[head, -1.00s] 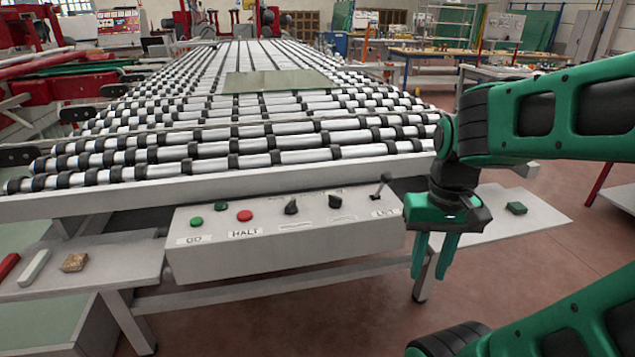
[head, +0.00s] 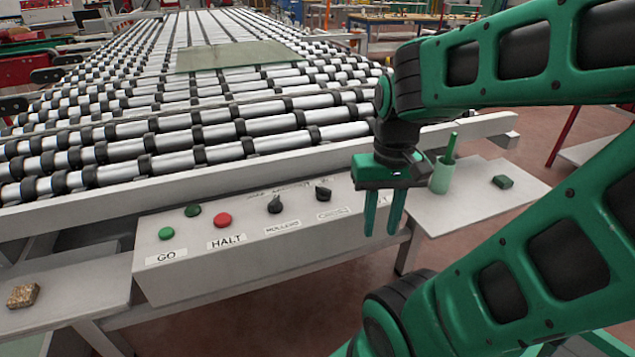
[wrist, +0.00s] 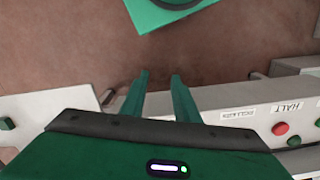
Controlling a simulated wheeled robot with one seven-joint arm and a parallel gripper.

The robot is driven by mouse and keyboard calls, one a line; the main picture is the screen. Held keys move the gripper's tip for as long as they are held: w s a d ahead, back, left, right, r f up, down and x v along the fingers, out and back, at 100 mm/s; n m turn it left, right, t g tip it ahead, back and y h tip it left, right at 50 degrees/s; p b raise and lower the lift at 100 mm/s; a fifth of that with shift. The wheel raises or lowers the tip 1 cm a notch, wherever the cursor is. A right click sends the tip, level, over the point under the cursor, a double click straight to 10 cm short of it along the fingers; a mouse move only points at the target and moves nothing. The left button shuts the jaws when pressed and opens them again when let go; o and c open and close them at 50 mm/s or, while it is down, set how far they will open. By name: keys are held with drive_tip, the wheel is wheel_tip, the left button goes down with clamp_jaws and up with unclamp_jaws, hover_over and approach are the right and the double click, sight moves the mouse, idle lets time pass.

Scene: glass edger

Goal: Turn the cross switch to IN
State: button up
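The cross switch (head: 323,193) is a small black knob on the sloped face of the light grey control panel (head: 180,276), above a label that reads CROSS. The switch's exact setting is too small to read. My gripper (head: 380,233) is to the right of the switch, in front of the panel's right end. Its two green fingers are apart, point down and hold nothing. In the wrist view the open fingers (wrist: 158,77) are over the floor at the panel's edge. The cross switch does not show there; my gripper body covers part of the panel.
Left of the switch are the rollers knob (head: 275,204), the red HALT button (head: 223,220) and the green GO button (head: 166,233). A green cup (head: 441,176) stands on the right side shelf (head: 470,205). A roller table (head: 220,135) with a glass sheet (head: 240,56) lies behind.

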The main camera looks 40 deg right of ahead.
wheel_tip(320, 180, up, 2)
drive_tip(key=w+n, duration=0.1)
drive_tip(key=n, duration=0.9)
approach(323, 188)
wheel_tip(323, 188, down, 8)
drive_tip(key=shift+s+f, duration=0.1)
clamp_jaws()
